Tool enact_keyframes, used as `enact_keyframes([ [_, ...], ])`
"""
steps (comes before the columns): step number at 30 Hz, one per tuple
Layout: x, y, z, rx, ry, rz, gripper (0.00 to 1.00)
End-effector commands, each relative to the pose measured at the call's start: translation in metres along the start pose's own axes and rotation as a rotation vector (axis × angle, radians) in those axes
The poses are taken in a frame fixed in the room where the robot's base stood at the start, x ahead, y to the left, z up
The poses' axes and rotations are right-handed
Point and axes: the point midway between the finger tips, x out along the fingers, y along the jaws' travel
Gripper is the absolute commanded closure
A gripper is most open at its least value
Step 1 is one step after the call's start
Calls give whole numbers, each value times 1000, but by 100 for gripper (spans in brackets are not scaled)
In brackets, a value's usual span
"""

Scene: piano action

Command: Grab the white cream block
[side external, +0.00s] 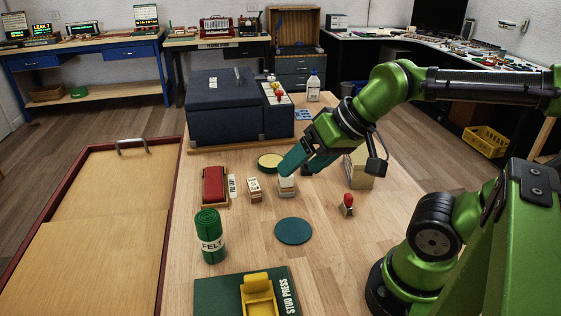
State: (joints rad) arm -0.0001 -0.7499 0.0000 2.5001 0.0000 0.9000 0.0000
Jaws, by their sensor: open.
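A small white cream block (287,189) stands on the wooden table (345,250), near the middle of the picture. My gripper (286,172) has teal fingers that point down and to the left, with the tips at or just above the block's top. The near finger covers part of the block's top. The jaws are open, and I cannot tell whether either finger touches the block or how the block sits between them.
A small labelled block (254,189) stands close on the left, beside a red pad (214,186). A round yellow-topped tin (269,162) is behind. A red-topped stamp (347,205) stands right.

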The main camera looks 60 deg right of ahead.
Motion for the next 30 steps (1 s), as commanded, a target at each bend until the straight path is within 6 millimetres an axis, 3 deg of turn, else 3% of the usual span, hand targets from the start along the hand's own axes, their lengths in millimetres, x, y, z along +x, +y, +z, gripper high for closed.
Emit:
enact_keyframes([
  [5, 15, 0, 3, 3, -73, 4, 22],
  [8, 34, 9, -8, 24, -142, 40, 22],
  [11, 60, 29, -28, 78, -196, 124, 22],
  [18, 113, 99, -84, 212, -190, 421, 22],
  [21, 121, 124, -107, 256, -137, 526, 22],
  [24, 116, 139, -128, 310, -63, 574, 22],
  [30, 131, 150, -125, 343, -52, 580, 22],
])
